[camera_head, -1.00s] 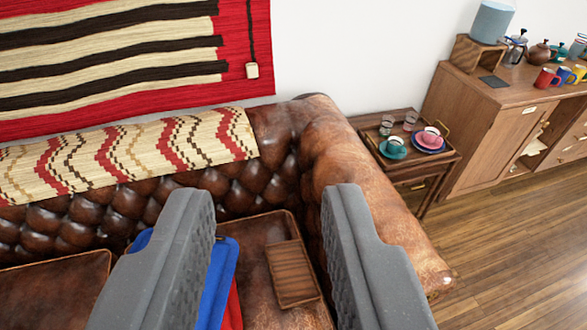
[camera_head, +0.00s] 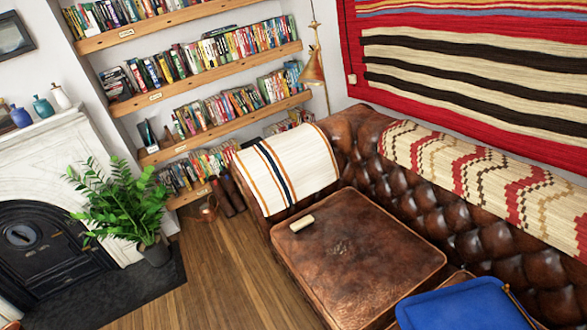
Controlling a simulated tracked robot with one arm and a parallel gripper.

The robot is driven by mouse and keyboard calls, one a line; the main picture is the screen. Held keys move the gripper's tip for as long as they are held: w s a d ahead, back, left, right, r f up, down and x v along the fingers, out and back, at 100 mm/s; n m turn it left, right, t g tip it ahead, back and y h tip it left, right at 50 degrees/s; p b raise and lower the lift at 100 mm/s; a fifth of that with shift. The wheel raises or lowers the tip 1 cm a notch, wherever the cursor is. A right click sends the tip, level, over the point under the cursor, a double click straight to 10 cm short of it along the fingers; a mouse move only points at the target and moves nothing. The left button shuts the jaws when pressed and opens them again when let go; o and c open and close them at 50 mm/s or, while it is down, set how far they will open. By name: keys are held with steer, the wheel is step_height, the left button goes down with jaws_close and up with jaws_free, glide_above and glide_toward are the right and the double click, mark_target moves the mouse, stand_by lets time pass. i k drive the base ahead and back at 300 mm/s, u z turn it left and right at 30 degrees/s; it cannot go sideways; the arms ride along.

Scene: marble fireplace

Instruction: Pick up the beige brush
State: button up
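A small cream-beige block-like object (camera_head: 301,224), which looks like the beige brush, lies on the brown leather seat cushion (camera_head: 345,265) of the sofa. It is near the cushion's far left edge, close to the sofa arm. It is too small to make out any bristles. Nothing touches it from above. My gripper does not show in the current view, so its state and its distance from the brush are hidden.
A striped white cloth (camera_head: 286,165) drapes the sofa arm. A blue flat item (camera_head: 465,306) lies on the sofa at lower right. A potted plant (camera_head: 128,208) stands before the fireplace (camera_head: 55,165). Bookshelves (camera_head: 205,85) line the wall. Wooden floor (camera_head: 215,275) left of the sofa is clear.

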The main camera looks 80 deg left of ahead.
mark_target(307, 221)
steer(key=u, duration=2.1)
